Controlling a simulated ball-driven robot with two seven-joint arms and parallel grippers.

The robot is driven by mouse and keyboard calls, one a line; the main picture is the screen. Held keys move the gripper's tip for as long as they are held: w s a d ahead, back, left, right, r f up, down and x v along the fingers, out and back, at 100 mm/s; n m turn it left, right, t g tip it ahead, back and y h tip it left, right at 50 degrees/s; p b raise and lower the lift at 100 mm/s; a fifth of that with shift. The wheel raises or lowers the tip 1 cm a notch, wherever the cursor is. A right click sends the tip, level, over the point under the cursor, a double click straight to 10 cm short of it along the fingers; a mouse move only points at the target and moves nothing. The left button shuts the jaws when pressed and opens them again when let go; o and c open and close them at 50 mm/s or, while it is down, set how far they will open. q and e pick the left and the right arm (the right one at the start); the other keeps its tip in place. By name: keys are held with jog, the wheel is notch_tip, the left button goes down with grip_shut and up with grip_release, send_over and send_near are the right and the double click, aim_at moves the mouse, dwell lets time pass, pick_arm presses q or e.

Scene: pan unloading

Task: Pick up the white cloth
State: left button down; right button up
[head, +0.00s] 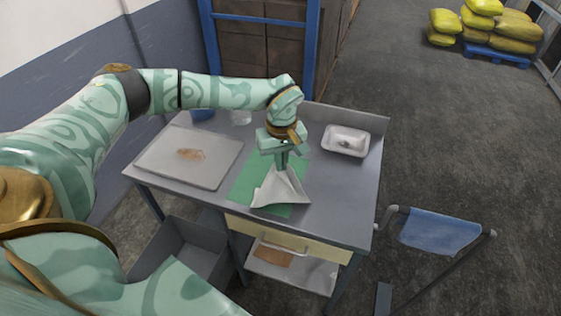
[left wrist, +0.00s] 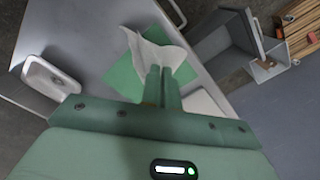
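The white cloth (head: 281,189) hangs in a peaked, draped shape from my left gripper (head: 281,165), over the green mat (head: 243,184) on the grey table. The gripper points down, with its fingers close together at the cloth's top. In the left wrist view the cloth (left wrist: 158,52) spreads beyond the fingertips (left wrist: 162,70), which are shut on it. The cloth's lower edge is at or just above the mat; I cannot tell whether it touches. My right gripper is not in view.
A grey tray (head: 213,172) with a small brown item lies left of the mat. A white dish (head: 346,131) stands at the right, near the table's raised edge. A blue cloth (head: 439,230) hangs on a rail at right.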

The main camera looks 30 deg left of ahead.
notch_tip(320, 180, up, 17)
jog(key=p, duration=1.6)
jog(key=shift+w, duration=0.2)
